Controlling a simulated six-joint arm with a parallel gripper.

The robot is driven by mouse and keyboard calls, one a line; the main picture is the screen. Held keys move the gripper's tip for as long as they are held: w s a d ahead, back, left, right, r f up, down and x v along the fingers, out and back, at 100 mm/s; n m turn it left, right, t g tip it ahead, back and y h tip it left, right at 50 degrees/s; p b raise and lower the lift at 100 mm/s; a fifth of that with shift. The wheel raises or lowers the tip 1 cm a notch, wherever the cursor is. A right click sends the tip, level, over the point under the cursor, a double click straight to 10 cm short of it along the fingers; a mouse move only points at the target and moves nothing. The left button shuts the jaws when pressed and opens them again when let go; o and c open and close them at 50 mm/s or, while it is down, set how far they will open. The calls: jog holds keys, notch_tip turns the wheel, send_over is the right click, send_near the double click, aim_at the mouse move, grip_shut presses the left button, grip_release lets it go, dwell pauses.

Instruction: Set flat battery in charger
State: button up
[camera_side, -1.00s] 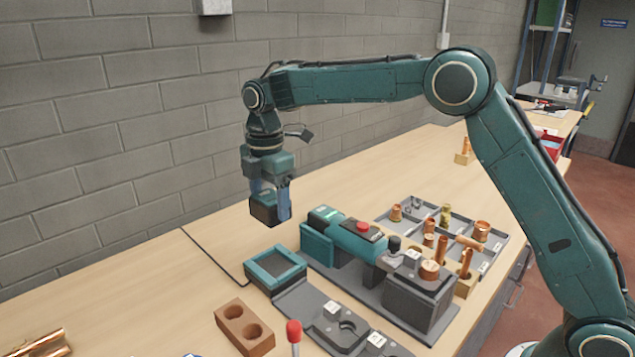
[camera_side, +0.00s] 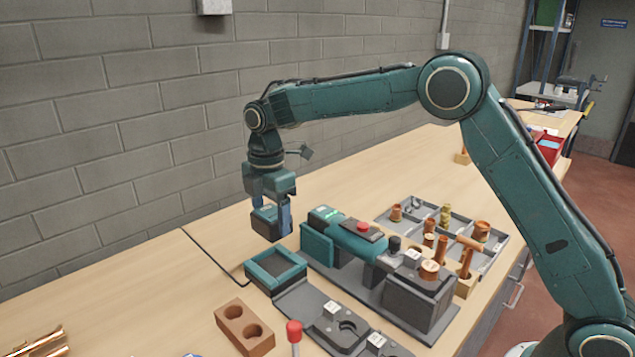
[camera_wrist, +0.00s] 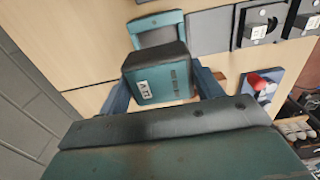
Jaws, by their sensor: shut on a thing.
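My gripper (camera_side: 271,207) is shut on a dark battery (camera_side: 268,225) with a teal face and holds it in the air. In the wrist view the battery (camera_wrist: 158,78) sits between the two blue fingers, with a white label on it. The charger (camera_side: 275,270) is a teal-rimmed tray with a dark recess on the bench. The battery hangs just above and behind the charger in the side view, apart from it. In the wrist view the charger (camera_wrist: 157,28) is partly hidden behind the battery.
A teal tool (camera_side: 350,240) with a red button stands on a grey base right of the charger. A grey tray of copper fittings (camera_side: 410,208) lies farther right.

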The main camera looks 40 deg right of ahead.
jog(key=shift+f, duration=2.75)
jog(key=shift+f, duration=2)
dwell(0.5)
jog(key=o, duration=1.2)
jog(key=shift+o, duration=0.6)
jog(key=shift+f, duration=0.1)
jog(key=shift+s, duration=0.1)
notch_tip(320, 180, up, 14)
jog(key=shift+r, duration=0.1)
